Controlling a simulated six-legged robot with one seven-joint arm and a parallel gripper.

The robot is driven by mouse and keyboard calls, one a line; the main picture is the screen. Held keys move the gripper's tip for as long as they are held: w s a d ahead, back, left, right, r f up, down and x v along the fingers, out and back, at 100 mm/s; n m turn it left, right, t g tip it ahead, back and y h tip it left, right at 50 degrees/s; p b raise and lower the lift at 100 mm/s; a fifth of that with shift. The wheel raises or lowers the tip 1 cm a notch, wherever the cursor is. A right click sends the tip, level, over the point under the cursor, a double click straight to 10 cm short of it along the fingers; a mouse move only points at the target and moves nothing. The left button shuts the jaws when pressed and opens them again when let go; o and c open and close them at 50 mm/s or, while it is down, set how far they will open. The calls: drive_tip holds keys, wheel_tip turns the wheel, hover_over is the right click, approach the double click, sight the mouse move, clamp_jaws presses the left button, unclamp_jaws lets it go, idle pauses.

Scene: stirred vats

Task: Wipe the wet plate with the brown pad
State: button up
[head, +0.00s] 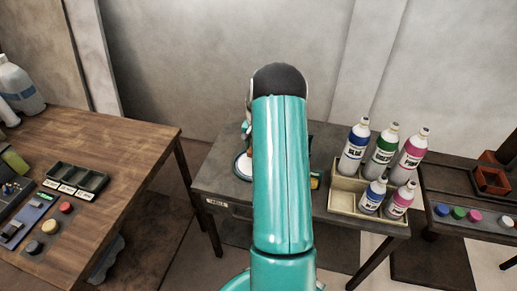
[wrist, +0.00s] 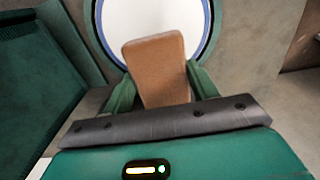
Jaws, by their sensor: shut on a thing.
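The brown pad (wrist: 156,62) is a flat block with rounded corners, held upright between the two green fingers of my gripper (wrist: 161,92). My gripper is shut on it. The white plate (wrist: 120,20) with a dark blue rim is beyond the pad in the wrist view, and the pad's top overlaps its lower part there. I cannot tell whether the pad touches the plate. No wet patch can be made out.
The plate is on a grey table (head: 222,187). A cream crate (head: 345,204) with labelled bottles stands at its right. A wooden table (head: 130,142) with trays and knobs is at the left. A dark bench (head: 455,190) with coloured caps is at the right. A wall closes the back.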

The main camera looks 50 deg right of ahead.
drive_tip(key=shift+s+a+r, duration=0.1)
drive_tip(key=shift+r, duration=2.55)
